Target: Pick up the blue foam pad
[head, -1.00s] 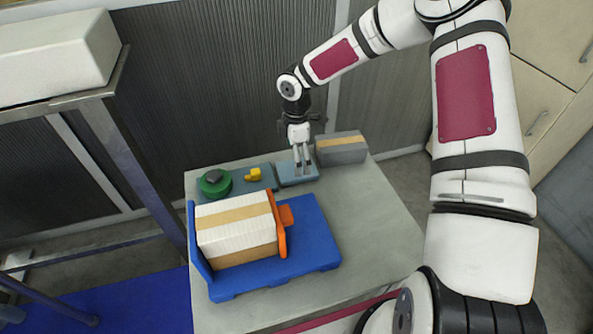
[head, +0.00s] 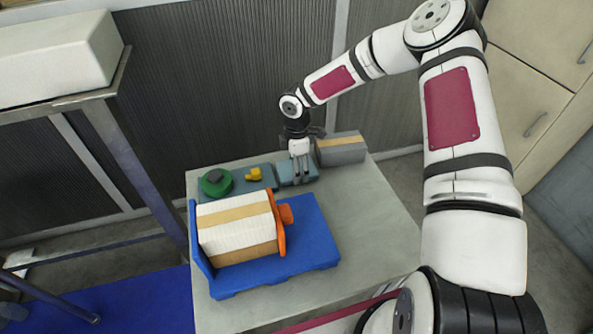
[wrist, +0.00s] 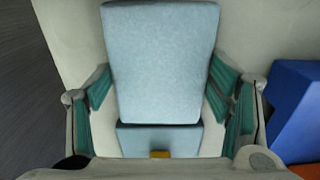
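The blue foam pad (head: 286,175), pale grey-blue and flat, lies near the back edge of the grey table. In the wrist view the pad (wrist: 160,60) fills the middle of the picture. My gripper (head: 301,180) points down over the pad, its fingers one on each side of it. In the wrist view my gripper (wrist: 160,95) is open, with green-lined fingers and narrow gaps between them and the pad. Whether the fingertips touch the table is hidden.
A second grey-blue pad or mat (head: 233,184) beside it carries a green reel (head: 215,183) and a yellow piece (head: 254,174). A grey box (head: 341,148) stands close on the right. A blue stand (head: 315,245) with a white block (head: 236,228) is in front. The table's right side is clear.

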